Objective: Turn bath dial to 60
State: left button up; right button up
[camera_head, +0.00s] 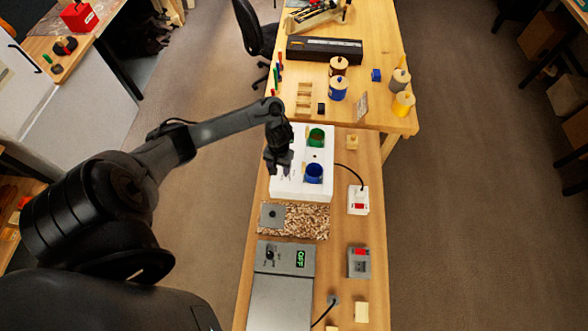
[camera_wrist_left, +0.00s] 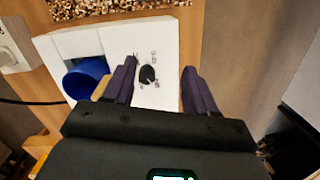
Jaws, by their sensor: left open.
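The bath is a white box (camera_head: 287,188) on the wooden bench, with a green cup (camera_head: 317,137) and a blue cup (camera_head: 314,172) set in its top. My left gripper (camera_head: 277,166) is over the bath's left side, open and empty. In the left wrist view the bath's white face (camera_wrist_left: 160,40) carries the dial, a small black knob (camera_wrist_left: 147,73) with marks around it too small to read. The knob shows between the open fingers of the left gripper (camera_wrist_left: 160,78), closer to the left finger, apart from both. The gripper hides the dial in the head view. My right gripper is not in view.
A grey unit (camera_head: 283,285) with a green display reading OFF stands in front, beyond a speckled mat (camera_head: 307,220). A white switch box (camera_head: 358,202) with a cable is right of the bath. Jars (camera_head: 338,90) stand on the back table.

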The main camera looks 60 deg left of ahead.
pick_arm(q)
jog(key=w+a+r+t, duration=0.1)
jog(key=w+a+r, duration=0.1)
jog(key=w, duration=0.2)
notch_tip(320, 180, down, 10)
jog(key=b, duration=0.2)
jog(key=shift+w+r+b, duration=0.1)
jog(key=shift+r+b, duration=0.1)
jog(key=shift+b, duration=0.15)
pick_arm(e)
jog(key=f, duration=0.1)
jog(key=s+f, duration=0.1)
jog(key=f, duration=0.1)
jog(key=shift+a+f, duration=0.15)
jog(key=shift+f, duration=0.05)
pick_arm(q)
grip_shut()
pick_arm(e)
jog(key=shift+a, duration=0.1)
